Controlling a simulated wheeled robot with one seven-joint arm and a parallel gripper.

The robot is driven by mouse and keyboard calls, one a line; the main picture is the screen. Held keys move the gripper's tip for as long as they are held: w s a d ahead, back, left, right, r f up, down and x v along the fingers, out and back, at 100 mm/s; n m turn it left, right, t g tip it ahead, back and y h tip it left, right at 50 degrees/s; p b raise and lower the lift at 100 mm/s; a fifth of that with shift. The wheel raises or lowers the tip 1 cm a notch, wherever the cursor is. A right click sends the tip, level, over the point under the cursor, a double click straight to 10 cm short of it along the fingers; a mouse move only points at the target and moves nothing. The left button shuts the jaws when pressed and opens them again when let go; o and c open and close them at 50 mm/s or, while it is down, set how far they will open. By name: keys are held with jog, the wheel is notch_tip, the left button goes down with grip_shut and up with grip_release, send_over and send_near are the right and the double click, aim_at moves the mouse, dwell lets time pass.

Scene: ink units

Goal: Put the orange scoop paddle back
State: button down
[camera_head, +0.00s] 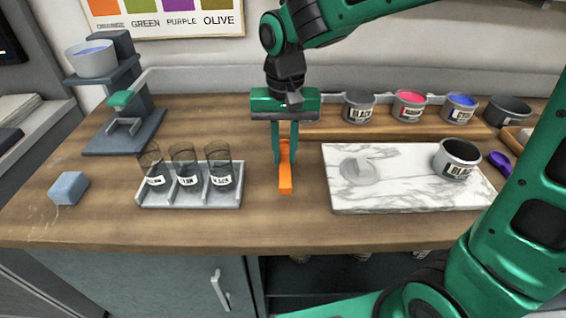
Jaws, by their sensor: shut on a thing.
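The orange scoop paddle (286,178) is between the fingers of my gripper (286,155) in the head view. My gripper points down and is shut on the paddle, above the wooden counter between the glass rack and the marble slab. The paddle hangs roughly upright, its lower end toward the counter's front. I cannot tell whether its lower end touches the counter. Part of the paddle is hidden by the fingers. A purple paddle (500,163) lies at the right, beside the marble slab and partly hidden by my arm.
A white rack (190,198) with labelled glasses stands left of my gripper. The marble slab (400,204) holds an open black ink tub (457,158). More tubs (410,108) stand on the back shelf. A blue block (68,188) and a dispenser stand (122,138) are at left.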

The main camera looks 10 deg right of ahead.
aim_at(285, 159)
jog(key=shift+f, duration=2.05)
jog(key=c, duration=1.6)
grip_release()
jog(key=shift+c, duration=0.2)
jog(key=shift+r, duration=0.1)
notch_tip(285, 159, up, 12)
jog(key=shift+d, duration=0.1)
